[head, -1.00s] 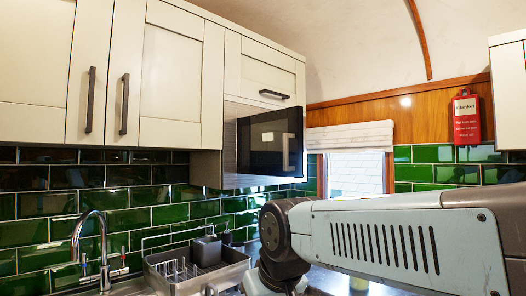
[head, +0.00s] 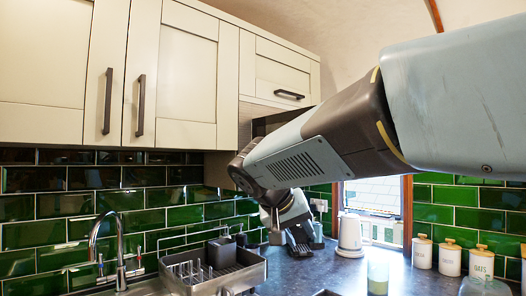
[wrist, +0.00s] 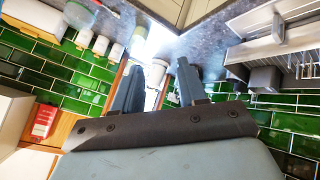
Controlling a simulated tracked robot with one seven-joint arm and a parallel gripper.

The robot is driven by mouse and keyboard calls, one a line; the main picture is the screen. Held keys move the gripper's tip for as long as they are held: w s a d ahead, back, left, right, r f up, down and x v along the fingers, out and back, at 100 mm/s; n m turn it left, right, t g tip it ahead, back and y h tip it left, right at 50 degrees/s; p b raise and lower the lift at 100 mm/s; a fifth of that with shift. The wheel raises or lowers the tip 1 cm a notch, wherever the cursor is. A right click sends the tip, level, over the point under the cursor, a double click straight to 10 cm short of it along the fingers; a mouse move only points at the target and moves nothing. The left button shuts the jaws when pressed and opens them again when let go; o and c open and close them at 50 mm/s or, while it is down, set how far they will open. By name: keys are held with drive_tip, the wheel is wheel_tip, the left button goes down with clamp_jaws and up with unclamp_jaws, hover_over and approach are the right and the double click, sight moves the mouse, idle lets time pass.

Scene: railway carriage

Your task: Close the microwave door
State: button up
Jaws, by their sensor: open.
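The microwave (head: 268,124) is built in under the upper right wall cupboard. Only a dark strip of its upper left part shows in the head view. My arm hides the rest, including the handle, so I cannot tell how far the door stands open. My gripper (head: 304,240) hangs low over the worktop, below the microwave and right of the dish rack. In the wrist view my gripper (wrist: 160,72) shows two spread fingers with nothing between them. I cannot make out the microwave in that view.
The dish rack (head: 222,277) and tap (head: 120,245) are at the left. A white kettle (head: 350,236) stands behind my gripper, with several canisters (head: 450,258) to its right. A red box (wrist: 44,120) is on the wall. Cream cupboards (head: 180,75) hang above.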

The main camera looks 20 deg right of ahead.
drive_tip(key=w+d+r+m+t+h, duration=0.1)
drive_tip(key=w+d+r+m+h, duration=0.1)
drive_tip(key=w+r+m+h, duration=1.3)
drive_tip(key=w+d+r+n+y, duration=0.1)
drive_tip(key=w+d, duration=0.1)
drive_tip(key=d, duration=0.2)
drive_tip(key=w+d+r+n+y, duration=0.2)
drive_tip(key=w+d, duration=0.1)
drive_tip(key=d, duration=0.1)
drive_tip(key=w+d+r+n+y, duration=0.2)
drive_tip(key=w+d, duration=0.1)
drive_tip(key=d, duration=0.2)
drive_tip(key=shift+w, duration=0.1)
clamp_jaws()
drive_tip(key=shift+f, duration=0.1)
